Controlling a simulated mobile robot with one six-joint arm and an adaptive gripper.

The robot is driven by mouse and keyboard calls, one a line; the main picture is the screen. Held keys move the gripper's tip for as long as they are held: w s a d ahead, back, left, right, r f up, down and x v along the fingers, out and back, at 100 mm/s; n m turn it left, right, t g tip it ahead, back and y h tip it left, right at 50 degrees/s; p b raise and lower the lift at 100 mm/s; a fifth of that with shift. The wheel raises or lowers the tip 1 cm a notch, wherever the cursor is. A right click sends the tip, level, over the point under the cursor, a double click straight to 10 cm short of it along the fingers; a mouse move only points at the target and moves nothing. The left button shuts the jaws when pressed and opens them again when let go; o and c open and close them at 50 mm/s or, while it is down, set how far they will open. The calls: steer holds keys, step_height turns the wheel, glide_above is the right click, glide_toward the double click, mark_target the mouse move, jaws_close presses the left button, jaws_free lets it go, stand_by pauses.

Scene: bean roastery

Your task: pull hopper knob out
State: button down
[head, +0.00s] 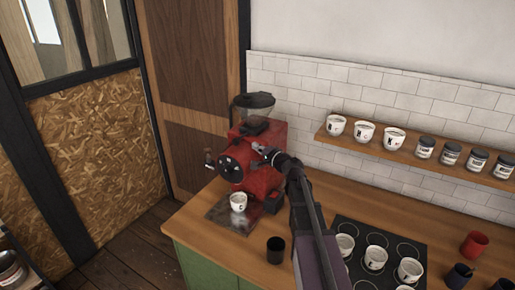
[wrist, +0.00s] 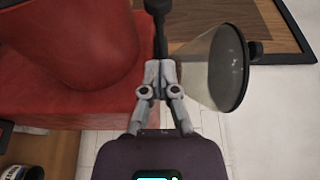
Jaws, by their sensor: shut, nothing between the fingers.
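The red roasting machine (head: 262,178) stands on the wooden counter, its glass hopper (head: 254,103) on top. In the wrist view the hopper (wrist: 222,70) is a clear cone with a dark rim, right of my fingers. A dark knob on a thin stem (wrist: 160,14) lies just beyond my fingertips; it looks like the hopper knob. I cannot tell whether the tips touch it. My gripper (wrist: 160,64) is shut and empty, beside the red body. In the head view my gripper (head: 268,154) is in front of the machine's upper part, and the knob is not clear.
A white cup (head: 238,202) stands on the machine's dark base tray (head: 222,213). A black cup (head: 275,250) stands on the counter nearby. A dark mat (head: 350,228) with white cups lies to the right. A wall shelf (head: 400,152) holds cups and jars.

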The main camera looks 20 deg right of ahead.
mark_target(237, 143)
steer(key=x, duration=0.8)
steer(key=s+a, duration=0.3)
stand_by(0.5)
stand_by(0.3)
